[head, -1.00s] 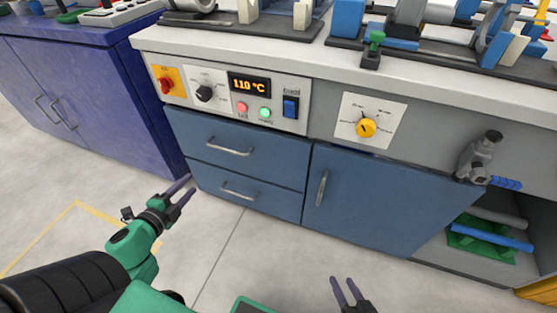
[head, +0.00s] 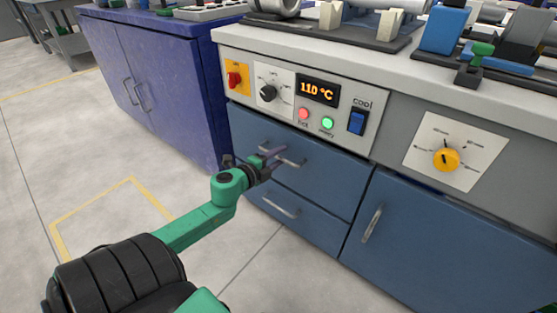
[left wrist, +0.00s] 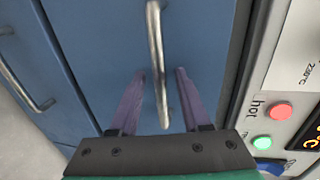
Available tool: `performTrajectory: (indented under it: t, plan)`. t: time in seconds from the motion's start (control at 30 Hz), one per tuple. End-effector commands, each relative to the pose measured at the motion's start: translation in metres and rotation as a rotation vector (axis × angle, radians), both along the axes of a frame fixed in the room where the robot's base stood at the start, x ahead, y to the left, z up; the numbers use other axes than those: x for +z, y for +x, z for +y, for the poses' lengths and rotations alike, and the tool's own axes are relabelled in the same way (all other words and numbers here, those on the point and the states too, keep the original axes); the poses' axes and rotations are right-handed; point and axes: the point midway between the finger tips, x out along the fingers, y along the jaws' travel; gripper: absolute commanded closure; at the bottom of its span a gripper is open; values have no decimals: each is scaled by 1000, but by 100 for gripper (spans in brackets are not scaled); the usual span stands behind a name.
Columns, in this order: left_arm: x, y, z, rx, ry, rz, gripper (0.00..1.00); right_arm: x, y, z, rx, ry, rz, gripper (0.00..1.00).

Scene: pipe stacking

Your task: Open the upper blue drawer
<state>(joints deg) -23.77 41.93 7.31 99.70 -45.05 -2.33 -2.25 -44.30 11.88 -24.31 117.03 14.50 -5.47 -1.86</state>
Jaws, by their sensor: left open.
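The upper blue drawer (head: 325,187) is shut, flush in the cabinet under the control panel. Its silver bar handle (head: 292,162) is partly covered by my left gripper (head: 275,153) in the head view. The left gripper is open at the drawer front. In the left wrist view the handle (left wrist: 157,60) runs between the two purple fingers (left wrist: 155,85), one on each side with a gap to both. I cannot tell how deep the fingers reach past the bar. My right gripper is out of view.
The lower blue drawer (head: 312,225) is shut below. A blue cabinet door (head: 420,250) with a handle is to the right. The panel (head: 385,105) with switches and lamps is just above. A purple cabinet (head: 170,90) stands left. The floor in front is clear.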

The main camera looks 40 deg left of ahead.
Motion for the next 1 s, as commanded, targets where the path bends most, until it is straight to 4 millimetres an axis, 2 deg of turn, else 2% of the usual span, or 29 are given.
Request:
performTrajectory:
  t: [0.17,0.2,0.3,1.0]
  plan:
    - [0,0,0,0,-1,0,53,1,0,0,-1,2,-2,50]
    - [0,0,0,0,-1,0,68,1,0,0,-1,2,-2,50]
    - [0,0,0,-1,-1,0,100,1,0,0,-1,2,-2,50]
    - [-1,-1,-1,-2,-2,1,100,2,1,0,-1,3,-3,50]
